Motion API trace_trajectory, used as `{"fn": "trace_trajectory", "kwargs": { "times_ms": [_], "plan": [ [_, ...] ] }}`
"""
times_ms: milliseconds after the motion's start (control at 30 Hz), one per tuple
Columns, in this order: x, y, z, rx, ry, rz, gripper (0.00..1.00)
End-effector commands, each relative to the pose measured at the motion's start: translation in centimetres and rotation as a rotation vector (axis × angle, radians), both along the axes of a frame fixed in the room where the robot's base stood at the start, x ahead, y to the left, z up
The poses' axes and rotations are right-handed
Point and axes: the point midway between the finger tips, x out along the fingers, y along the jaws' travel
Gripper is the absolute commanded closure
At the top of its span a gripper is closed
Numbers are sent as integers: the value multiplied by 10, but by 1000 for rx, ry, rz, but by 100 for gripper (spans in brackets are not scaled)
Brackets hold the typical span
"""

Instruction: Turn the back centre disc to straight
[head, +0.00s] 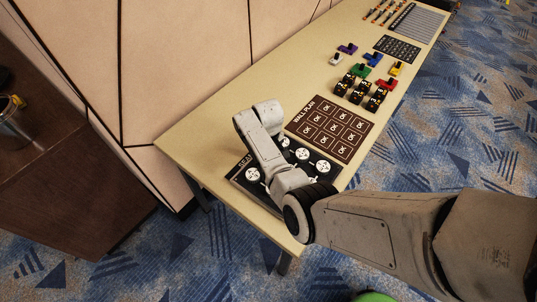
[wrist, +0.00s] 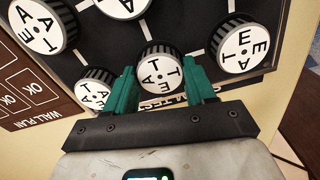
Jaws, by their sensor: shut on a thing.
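In the wrist view the back centre disc (wrist: 158,71) is a white lettered face on a dark ribbed knob. My gripper (wrist: 161,82) has its two green fingers shut on it, one at either side. The letters on its face look turned, but are small and partly hard to read. It sits in the row nearest the label strip, between a left disc (wrist: 92,94) and a right disc (wrist: 240,46). In the head view my arm covers the middle of the dark disc panel (head: 326,181), hiding the held disc and my fingertips.
A brown WALL PLAN board (head: 330,128) of OK tiles lies beside the panel. Beyond it stand black switches (head: 360,88), coloured blocks (head: 373,59) and a dark keypad (head: 397,49). Other discs (wrist: 41,25) stand close around my fingers. The table edge is near on the right.

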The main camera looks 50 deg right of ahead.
Motion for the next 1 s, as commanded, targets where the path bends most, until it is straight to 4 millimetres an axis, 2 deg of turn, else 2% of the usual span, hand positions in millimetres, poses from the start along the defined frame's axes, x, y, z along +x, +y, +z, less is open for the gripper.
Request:
{"fn": "trace_trajectory", "kwargs": {
  "times_ms": [400, 433, 600, 700, 1000],
  "plan": [
    [3, 0, 2, -2, -7, 6, 76],
    [3, 0, 2, -2, -7, 6, 44],
    [2, 0, 1, -2, -5, 6, 27],
    [1, 0, 1, -1, -3, 6, 20],
    [1, 0, 5, -1, -3, 5, 20]
  ]
}}
